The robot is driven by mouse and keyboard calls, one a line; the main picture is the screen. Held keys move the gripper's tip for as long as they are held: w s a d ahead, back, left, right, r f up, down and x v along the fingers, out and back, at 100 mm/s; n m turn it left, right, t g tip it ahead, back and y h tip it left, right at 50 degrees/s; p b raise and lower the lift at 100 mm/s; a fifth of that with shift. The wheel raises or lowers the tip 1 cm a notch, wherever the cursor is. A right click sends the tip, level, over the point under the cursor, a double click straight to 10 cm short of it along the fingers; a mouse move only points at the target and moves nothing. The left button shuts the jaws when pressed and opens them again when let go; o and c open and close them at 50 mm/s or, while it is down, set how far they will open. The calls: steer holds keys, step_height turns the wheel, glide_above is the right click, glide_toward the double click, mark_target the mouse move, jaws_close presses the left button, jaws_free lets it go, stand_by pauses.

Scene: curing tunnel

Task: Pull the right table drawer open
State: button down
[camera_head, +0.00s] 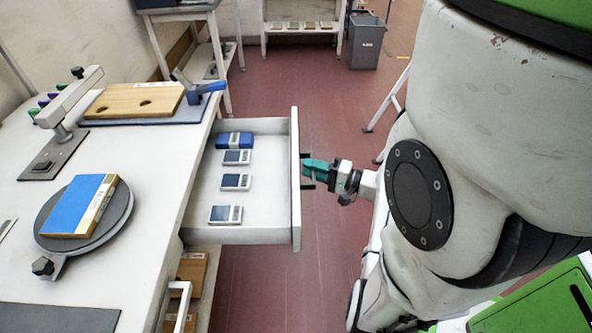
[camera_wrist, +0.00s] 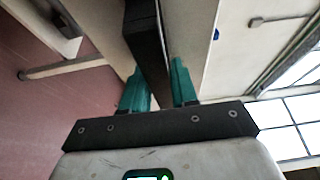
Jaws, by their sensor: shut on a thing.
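The table drawer (camera_head: 262,236) stands pulled well out from the white worktable (camera_head: 150,165), its inside open to view. In it lie a blue box (camera_head: 234,139) and several small devices with dark screens (camera_head: 236,182). My gripper (camera_head: 310,172), with teal fingers, is at the outer face of the drawer front. In the wrist view its fingers (camera_wrist: 160,88) stand on either side of the dark drawer handle (camera_wrist: 146,38), shut on it. The handle is mostly hidden in the head view.
On the tabletop are a round turntable (camera_head: 113,220) with a blue-topped box, a wooden board (camera_head: 130,101) and a clamp-like stand (camera_head: 66,105). A grey bin (camera_head: 366,45) stands at the back. Red floor is clear beyond the drawer.

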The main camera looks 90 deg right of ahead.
steer(key=shift+s+f, duration=0.1)
steer(key=shift+s, duration=1.1)
steer(key=c, duration=1)
jaws_free()
steer(key=shift+d, duration=0.1)
steer(key=shift+o, duration=0.2)
steer(key=b+v, duration=0.1)
steer(key=v, duration=0.9)
steer(key=shift+s, duration=0.35)
